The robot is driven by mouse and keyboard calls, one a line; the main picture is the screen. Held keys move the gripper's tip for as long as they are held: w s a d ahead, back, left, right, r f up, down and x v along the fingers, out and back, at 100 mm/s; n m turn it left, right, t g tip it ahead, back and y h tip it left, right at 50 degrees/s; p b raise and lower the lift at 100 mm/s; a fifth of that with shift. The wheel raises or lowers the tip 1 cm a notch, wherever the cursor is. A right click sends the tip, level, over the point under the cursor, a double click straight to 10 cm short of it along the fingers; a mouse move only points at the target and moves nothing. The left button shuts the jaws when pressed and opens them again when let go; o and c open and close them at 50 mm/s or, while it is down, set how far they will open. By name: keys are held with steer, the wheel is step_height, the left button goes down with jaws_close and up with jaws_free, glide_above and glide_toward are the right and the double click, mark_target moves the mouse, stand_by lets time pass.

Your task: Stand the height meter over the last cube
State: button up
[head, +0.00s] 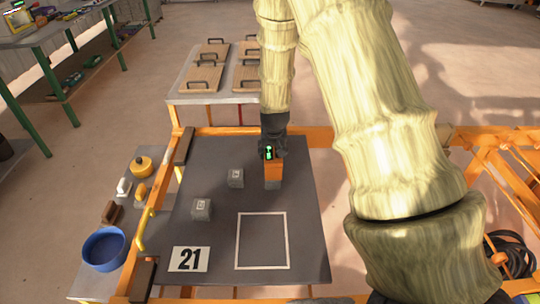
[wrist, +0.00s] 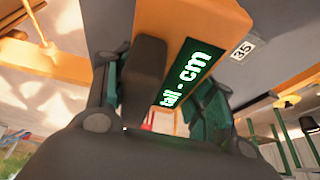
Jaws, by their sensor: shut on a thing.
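The height meter (head: 273,169) is an orange upright block with a green display, held over the dark mat in the head view. In the wrist view the orange meter (wrist: 165,20) fills the top, its green screen reading "tall - cm". One grey cube (head: 236,178) sits left of the meter and another grey cube (head: 201,209) is nearer and further left. A grey patch shows at the meter's foot; I cannot tell if it is a cube.
A label reading 35 (wrist: 243,50) shows in the wrist view. A blue bowl (head: 104,249) and small items stand on the left side table. Boards with handles lie behind.

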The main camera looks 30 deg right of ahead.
steer(key=shift+r, duration=0.4)
steer(key=s+a+f+n, duration=0.2)
steer(key=s+a, duration=0.1)
steer(key=a, duration=0.5)
steer(key=s+a+f+n+y, duration=0.1)
steer(key=s+a+f+n, duration=0.1)
steer(key=a, duration=0.7)
steer(key=s+a+f+n+y, duration=0.1)
steer(key=s+a+f+n, duration=0.1)
steer(key=s+a, duration=0.4)
steer(key=shift+a+f+t, duration=0.15)
steer(key=shift+a+f, duration=0.3)
steer(key=shift+a, duration=0.25)
steer(key=shift+a+f+t, duration=0.15)
steer(key=shift+a+f, duration=0.3)
steer(key=shift+a, duration=0.25)
steer(key=shift+d, duration=0.1)
